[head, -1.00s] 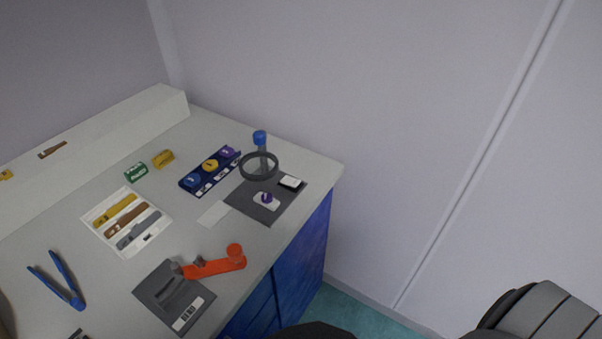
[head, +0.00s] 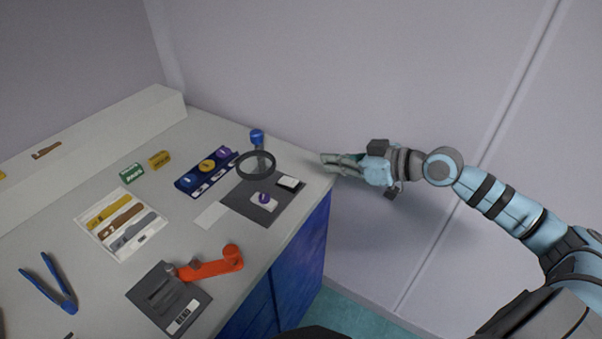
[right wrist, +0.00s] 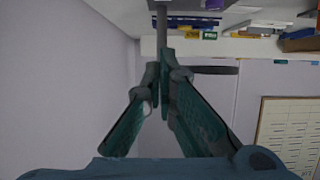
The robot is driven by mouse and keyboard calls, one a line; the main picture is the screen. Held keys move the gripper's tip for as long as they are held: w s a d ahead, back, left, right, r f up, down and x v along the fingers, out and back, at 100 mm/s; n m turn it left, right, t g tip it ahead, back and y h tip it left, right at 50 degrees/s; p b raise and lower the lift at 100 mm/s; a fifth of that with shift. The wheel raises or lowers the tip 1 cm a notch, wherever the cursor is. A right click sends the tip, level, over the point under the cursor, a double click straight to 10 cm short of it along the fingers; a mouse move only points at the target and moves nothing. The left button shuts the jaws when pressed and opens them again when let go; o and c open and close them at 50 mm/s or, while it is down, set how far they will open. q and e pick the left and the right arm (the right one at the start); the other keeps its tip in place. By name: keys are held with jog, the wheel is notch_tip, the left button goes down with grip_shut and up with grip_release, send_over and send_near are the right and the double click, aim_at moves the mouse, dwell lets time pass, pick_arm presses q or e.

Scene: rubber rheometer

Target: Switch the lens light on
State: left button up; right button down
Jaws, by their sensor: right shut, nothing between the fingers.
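The lens (head: 256,152) is a dark round ring on a blue-topped post (head: 257,137). It stands over a dark grey mat (head: 240,208) near the table's right edge. A small black-and-white block (head: 288,182), which may be the light switch, sits at the mat's right side. A purple piece on a white slide (head: 264,201) lies on the mat in front of the lens. My right gripper (head: 326,159) is shut and empty, just off the table's right corner and to the right of the lens. Its closed fingers (right wrist: 163,72) also show in the right wrist view. My left gripper is out of view.
A blue tray (head: 188,185) with coloured round pieces is left of the lens. An orange lever (head: 212,266) on a grey base, a white tray (head: 140,247) of strips and blue tweezers (head: 50,285) lie nearer. The wall is close behind the table.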

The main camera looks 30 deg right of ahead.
send_over(297, 182)
notch_tip(297, 182, down, 4)
jog(key=shift+r+b, duration=0.1)
jog(key=shift+b, duration=0.2)
jog(key=f, duration=0.3)
jog(key=shift+s+d+b, duration=0.15)
jog(key=shift+s+b, duration=0.05)
jog(key=shift+b, duration=0.1)
jog(key=shift+s+d+f, duration=0.15)
jog(key=shift+f, duration=0.4)
